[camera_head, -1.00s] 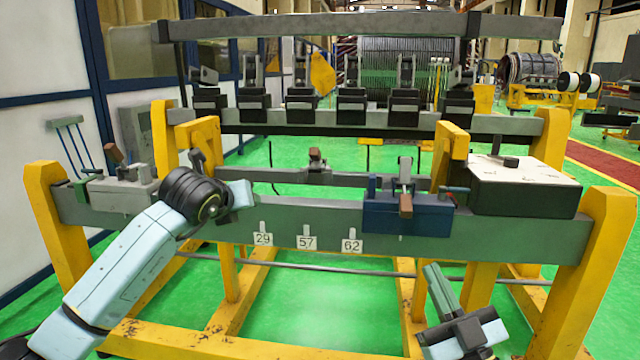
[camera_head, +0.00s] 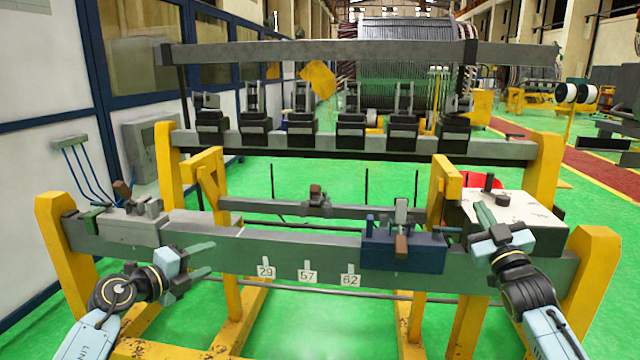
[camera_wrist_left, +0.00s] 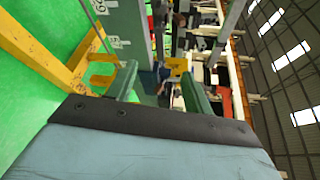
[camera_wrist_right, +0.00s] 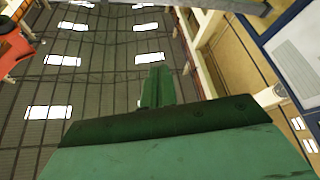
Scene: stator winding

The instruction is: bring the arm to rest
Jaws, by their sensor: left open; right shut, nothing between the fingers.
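My left gripper (camera_head: 203,260) is in front of the left part of the grey front beam in the head view. Its two green fingers are apart and empty, pointing right. They also show spread in the left wrist view (camera_wrist_left: 160,85). My right gripper (camera_head: 486,216) is raised at the right, in front of the white-topped box, its fingers pointing up and to the left. In the right wrist view its fingers (camera_wrist_right: 156,85) are together with nothing between them, and the roof lies beyond.
The grey front beam (camera_head: 320,252) carries number tags (camera_head: 308,276), a blue fixture (camera_head: 385,252) and a white-topped box (camera_head: 520,210). Yellow posts (camera_head: 65,250) stand at both ends. A rear beam (camera_head: 270,142) holds several black clamps. Green floor is open below.

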